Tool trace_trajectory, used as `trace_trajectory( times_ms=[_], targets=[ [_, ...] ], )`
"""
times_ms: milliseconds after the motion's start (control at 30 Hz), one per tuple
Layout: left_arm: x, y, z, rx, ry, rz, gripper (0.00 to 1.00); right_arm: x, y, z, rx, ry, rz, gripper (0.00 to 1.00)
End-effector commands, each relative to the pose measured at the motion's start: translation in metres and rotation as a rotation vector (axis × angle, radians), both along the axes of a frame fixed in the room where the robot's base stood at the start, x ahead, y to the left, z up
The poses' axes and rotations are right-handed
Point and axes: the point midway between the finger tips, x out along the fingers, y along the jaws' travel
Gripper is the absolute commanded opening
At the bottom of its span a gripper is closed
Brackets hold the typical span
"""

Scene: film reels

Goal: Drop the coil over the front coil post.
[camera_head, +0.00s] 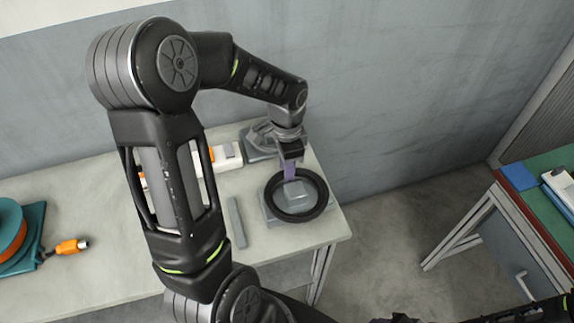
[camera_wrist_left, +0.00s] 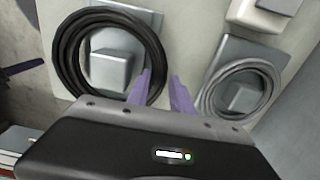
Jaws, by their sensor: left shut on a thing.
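The black coil (camera_head: 270,204) is a thick dark ring near the table's right end. In the left wrist view the coil (camera_wrist_left: 64,50) encircles the front coil post (camera_wrist_left: 111,66), a grey block on a pale base plate. The post (camera_head: 298,191) also shows inside the ring in the head view. I cannot tell whether the coil rests on the plate or hangs slightly above it. My left gripper (camera_head: 290,171) is shut on the coil's rim. Its purple fingers (camera_wrist_left: 160,90) straddle the rim in the wrist view. My right gripper is not identifiable.
A second post with a grey coil (camera_wrist_left: 209,100) around it stands beside the front one. A white box (camera_head: 228,154) and a grey bar (camera_head: 236,222) lie left of the coil. An orange reel (camera_head: 8,232) is at far left. A green-topped bench (camera_head: 545,200) stands right, across a floor gap.

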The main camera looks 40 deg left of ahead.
Motion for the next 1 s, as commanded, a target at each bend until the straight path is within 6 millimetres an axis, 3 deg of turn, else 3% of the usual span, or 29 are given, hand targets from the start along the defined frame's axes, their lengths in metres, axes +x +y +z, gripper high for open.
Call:
trace_trajectory(
  times_ms=[300,333,567,1000],
  targets=[
    [0.000,0.000,-0.004,0.000,-0.001,0.000,0.00,0.000,0.000,-0.004,0.000,0.000,0.000,0.47],
    [0.000,0.000,-0.003,0.000,-0.001,0.000,0.28,0.000,0.000,-0.003,0.000,0.000,0.000,0.47],
    [0.000,0.000,-0.002,0.001,-0.001,0.000,0.47,0.000,0.000,-0.002,0.000,0.000,0.000,0.47],
    [0.001,0.000,0.007,0.001,-0.003,-0.001,0.48,0.000,0.000,0.000,0.000,0.000,0.000,0.47]
  ],
)
